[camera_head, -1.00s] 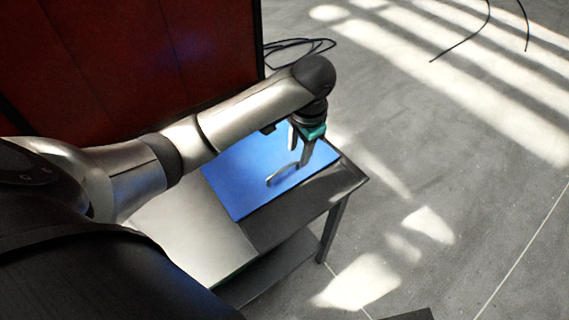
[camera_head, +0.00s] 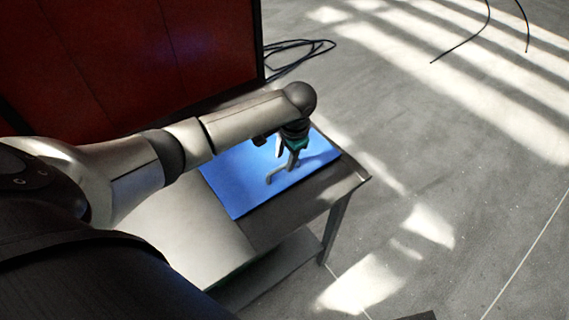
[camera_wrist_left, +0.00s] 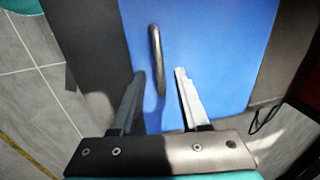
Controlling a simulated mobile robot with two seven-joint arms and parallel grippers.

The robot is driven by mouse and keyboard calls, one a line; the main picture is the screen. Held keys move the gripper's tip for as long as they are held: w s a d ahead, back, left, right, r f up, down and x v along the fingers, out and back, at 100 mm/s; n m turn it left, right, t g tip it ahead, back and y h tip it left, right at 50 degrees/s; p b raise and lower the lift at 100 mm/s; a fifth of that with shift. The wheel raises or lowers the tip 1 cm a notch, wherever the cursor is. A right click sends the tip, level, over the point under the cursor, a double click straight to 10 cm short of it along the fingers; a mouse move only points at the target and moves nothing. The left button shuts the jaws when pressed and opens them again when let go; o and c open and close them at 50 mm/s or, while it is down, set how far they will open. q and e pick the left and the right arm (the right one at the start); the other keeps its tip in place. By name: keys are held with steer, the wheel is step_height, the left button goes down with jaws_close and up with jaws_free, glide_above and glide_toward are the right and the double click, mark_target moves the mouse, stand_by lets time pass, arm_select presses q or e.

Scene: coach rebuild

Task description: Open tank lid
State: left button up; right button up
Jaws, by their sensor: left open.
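The blue tank lid (camera_head: 237,188) lies flat and closed on top of the grey table. Its bar handle (camera_head: 276,177) shows in the head view and also in the left wrist view (camera_wrist_left: 155,50). My left gripper (camera_head: 286,160) is over the lid at the handle. In the left wrist view its two fingers (camera_wrist_left: 160,82) are spread apart, with the near end of the handle between them. I cannot tell whether a finger touches the handle. My right gripper is not in view.
The dark grey table (camera_head: 300,213) has a lower shelf and stands before a dark red panel (camera_head: 130,50). Black cables (camera_head: 300,55) lie on the floor behind.

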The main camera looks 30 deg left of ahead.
arm_select(q)
steer(key=shift+a+f, duration=0.2)
steer(key=shift+f, duration=0.85)
jaws_close()
steer(key=shift+w, duration=0.1)
stand_by(0.6)
